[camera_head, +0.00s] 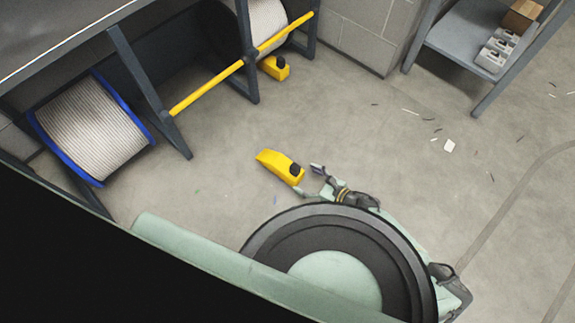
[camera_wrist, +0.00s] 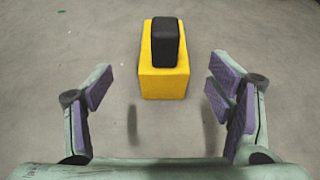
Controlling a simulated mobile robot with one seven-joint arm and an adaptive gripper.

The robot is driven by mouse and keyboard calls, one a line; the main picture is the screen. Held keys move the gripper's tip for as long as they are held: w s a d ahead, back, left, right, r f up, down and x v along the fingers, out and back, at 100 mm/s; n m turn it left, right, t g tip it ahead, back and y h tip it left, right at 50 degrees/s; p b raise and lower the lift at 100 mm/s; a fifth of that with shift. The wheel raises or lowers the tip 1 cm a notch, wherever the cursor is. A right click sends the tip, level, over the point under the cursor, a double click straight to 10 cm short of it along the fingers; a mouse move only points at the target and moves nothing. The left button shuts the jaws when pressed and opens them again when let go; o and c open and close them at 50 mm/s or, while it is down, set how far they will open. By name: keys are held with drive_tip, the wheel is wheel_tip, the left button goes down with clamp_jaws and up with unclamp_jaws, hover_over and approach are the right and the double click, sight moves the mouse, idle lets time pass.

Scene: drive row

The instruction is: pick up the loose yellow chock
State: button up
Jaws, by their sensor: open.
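The loose yellow chock (camera_head: 277,164) lies on the concrete floor, a wedge with a black block at its thicker end. In the wrist view the chock (camera_wrist: 164,82) is straight ahead, a little beyond and between the fingers, with its black block (camera_wrist: 165,42) on top. My gripper (camera_wrist: 160,95) is open and empty, its purple pads wide apart on both sides. In the head view my gripper (camera_head: 314,178) is just right of the chock's black end, and part of it is hidden behind my arm. I see a gap between fingers and chock in the wrist view.
A second yellow chock (camera_head: 274,68) sits by the rack at the top. A blue-flanged cable reel (camera_head: 92,130) stands in the dark rack at left, beside a yellow bar (camera_head: 210,88). A grey shelf (camera_head: 465,40) is at upper right. Scraps (camera_head: 449,146) litter the otherwise open floor.

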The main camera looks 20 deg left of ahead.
drive_tip(key=b+x, duration=0.1)
drive_tip(key=x, duration=0.4)
drive_tip(key=shift+a, duration=0.2)
drive_tip(key=x, duration=0.3)
drive_tip(key=b+x, duration=0.1)
drive_tip(key=x, duration=0.1)
drive_tip(key=shift+w+d+r, duration=0.1)
drive_tip(key=shift+w, duration=0.2)
drive_tip(key=shift+r, duration=0.1)
drive_tip(key=c, duration=1.6)
drive_tip(key=shift+w+r, duration=0.1)
drive_tip(key=shift+r, duration=0.05)
